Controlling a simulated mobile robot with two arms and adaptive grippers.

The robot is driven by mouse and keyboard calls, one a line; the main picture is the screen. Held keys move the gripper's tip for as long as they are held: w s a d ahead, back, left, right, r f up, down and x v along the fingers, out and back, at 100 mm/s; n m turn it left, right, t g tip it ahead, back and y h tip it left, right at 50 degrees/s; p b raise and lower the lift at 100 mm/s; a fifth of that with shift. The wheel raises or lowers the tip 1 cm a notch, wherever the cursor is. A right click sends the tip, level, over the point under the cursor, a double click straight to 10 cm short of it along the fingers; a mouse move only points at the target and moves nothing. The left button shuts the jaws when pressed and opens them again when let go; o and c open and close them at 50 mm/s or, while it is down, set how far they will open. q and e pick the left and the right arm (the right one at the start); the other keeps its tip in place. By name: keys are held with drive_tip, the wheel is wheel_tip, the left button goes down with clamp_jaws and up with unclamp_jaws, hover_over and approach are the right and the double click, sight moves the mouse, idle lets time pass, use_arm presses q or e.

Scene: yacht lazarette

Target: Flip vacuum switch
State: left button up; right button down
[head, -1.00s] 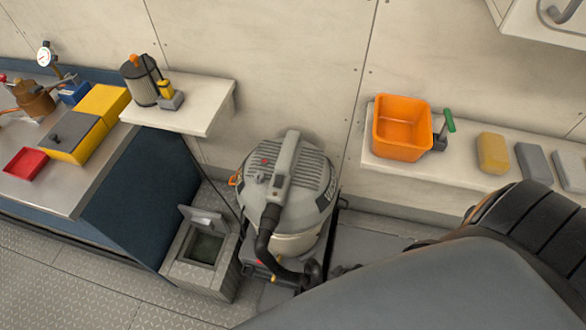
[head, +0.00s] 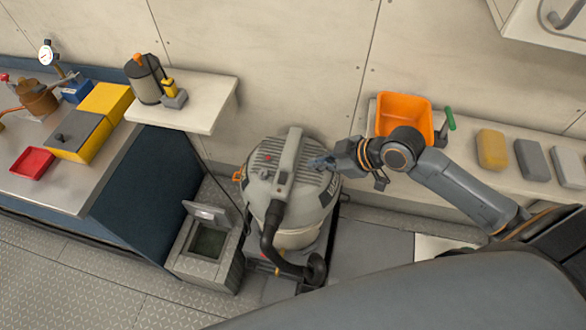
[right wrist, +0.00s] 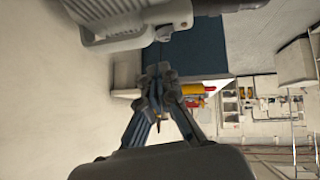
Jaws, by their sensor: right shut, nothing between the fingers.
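The grey vacuum (head: 290,195) stands on the floor below the wall, with a ribbed top, a light grey handle and a dark hose at its front. A small red spot (head: 267,157) shows on its top, left of the handle; I cannot tell if it is the switch. My right gripper (head: 318,163) is shut and empty, at the right edge of the vacuum's top; I cannot tell if it touches. In the right wrist view the closed fingers (right wrist: 158,88) are in the middle, and part of the vacuum (right wrist: 130,22) shows at the top. My left gripper is out of view.
An orange bin (head: 404,115) and several blocks, one a yellow block (head: 492,150), sit on the right shelf behind my right arm. An open floor box (head: 208,242) stands left of the vacuum. A wall shelf (head: 200,112) juts out above left.

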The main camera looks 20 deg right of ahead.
drive_tip(key=shift+s+a+r+n, duration=0.15)
drive_tip(key=shift+a+r+n, duration=0.05)
drive_tip(key=shift+r, duration=0.35)
drive_tip(key=shift+s+a+r+n, duration=0.1)
drive_tip(key=shift+a+r+n, duration=0.1)
drive_tip(key=shift+r, duration=0.35)
drive_tip(key=p, duration=0.3)
hover_over(280, 174)
drive_tip(key=s+d, duration=0.2)
drive_tip(key=s, duration=0.1)
drive_tip(key=f, duration=0.6)
drive_tip(key=shift+w+a+f, duration=0.1)
drive_tip(key=shift+a+f, duration=0.1)
drive_tip(key=f, duration=0.3)
drive_tip(key=shift+w+d+f, duration=0.1)
drive_tip(key=shift+w+f, duration=0.15)
drive_tip(key=shift+w, duration=0.1)
drive_tip(key=shift+d+f, duration=0.15)
drive_tip(key=shift+f, duration=0.35)
drive_tip(key=shift+w, duration=0.1)
